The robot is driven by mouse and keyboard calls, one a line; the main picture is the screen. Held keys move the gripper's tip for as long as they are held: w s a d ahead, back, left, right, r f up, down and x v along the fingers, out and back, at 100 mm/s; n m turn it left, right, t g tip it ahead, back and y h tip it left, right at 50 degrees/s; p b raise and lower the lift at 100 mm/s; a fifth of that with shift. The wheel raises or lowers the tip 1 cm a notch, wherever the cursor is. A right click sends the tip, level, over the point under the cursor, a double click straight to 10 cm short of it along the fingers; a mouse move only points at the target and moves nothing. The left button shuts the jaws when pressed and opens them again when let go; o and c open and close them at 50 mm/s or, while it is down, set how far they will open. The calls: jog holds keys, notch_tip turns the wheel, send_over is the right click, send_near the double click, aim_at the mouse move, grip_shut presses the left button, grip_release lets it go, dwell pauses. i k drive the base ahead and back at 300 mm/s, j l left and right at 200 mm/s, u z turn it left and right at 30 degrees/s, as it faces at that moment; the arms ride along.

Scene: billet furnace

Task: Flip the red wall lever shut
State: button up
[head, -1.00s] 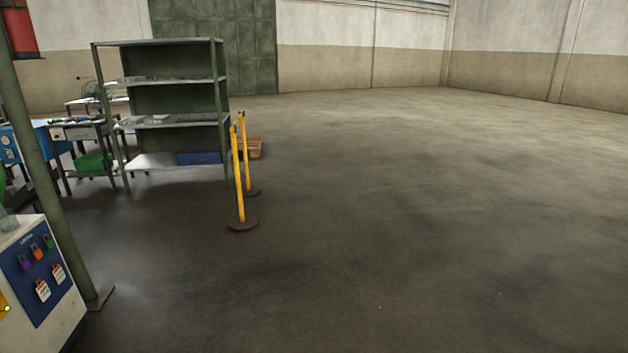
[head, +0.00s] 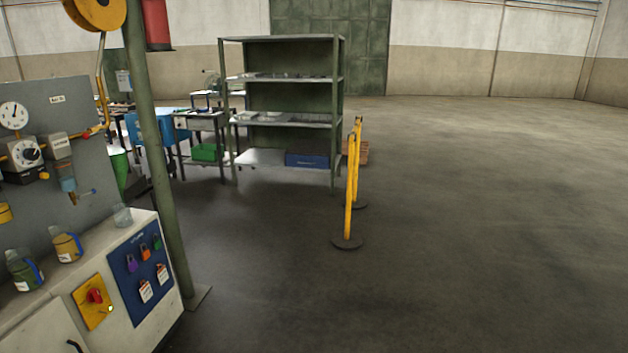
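I cannot make out a red wall lever for certain. A small red part (head: 88,133) sits on the yellow pipe in front of the grey panel (head: 50,195) at the left; it is too small to tell whether it is a lever. A red rotary knob (head: 95,297) is on a yellow plate on the white cabinet below. My gripper is not in view.
The white cabinet (head: 140,333) carries jugs, a glass and a blue lockout board (head: 140,270). A green post (head: 158,180) stands beside it. Ahead are a shelf rack (head: 290,122) and yellow barrier posts (head: 350,200). The floor (head: 480,240) at right is clear.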

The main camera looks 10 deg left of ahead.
aim_at(85, 136)
jog(key=i+u, duration=0.2)
jog(key=i, duration=0.25)
jog(key=i+l+u, duration=0.2)
jog(key=i, duration=0.25)
jog(key=i+u, duration=0.2)
jog(key=i, duration=0.25)
jog(key=i+u, duration=0.45)
jog(key=i+l+u, duration=0.1)
jog(key=i+u, duration=0.15)
jog(key=u, duration=0.25)
jog(key=i+l+u, duration=0.25)
jog(key=u, duration=0.2)
jog(key=i, duration=0.05)
